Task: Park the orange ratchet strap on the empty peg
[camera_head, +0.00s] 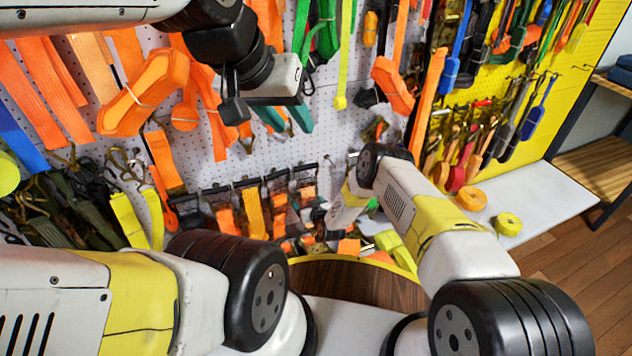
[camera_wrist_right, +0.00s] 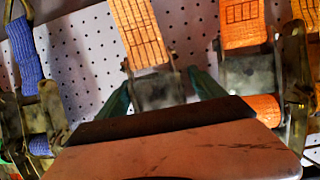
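In the right wrist view an orange strap (camera_wrist_right: 140,32) hangs on the pegboard with a dark metal ratchet (camera_wrist_right: 160,90) at its lower end. My right gripper (camera_wrist_right: 162,88) has its two green fingers apart, one on each side of this ratchet; I cannot tell whether they touch it. In the head view several orange ratchet straps (camera_head: 253,212) hang in a low row, and my right forearm hides part of that area. My left gripper (camera_head: 287,121) is open and empty high before the white pegboard. A small peg-like mark (camera_head: 328,160) shows on the board; I cannot tell if it is the empty peg.
A blue strap (camera_wrist_right: 25,55) and another orange strap (camera_wrist_right: 243,25) hang close beside the right gripper. Orange bundles (camera_head: 145,92) hang near the left arm. A white shelf (camera_head: 550,205) holds yellow and orange rolls. A round wooden top (camera_head: 350,283) lies below.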

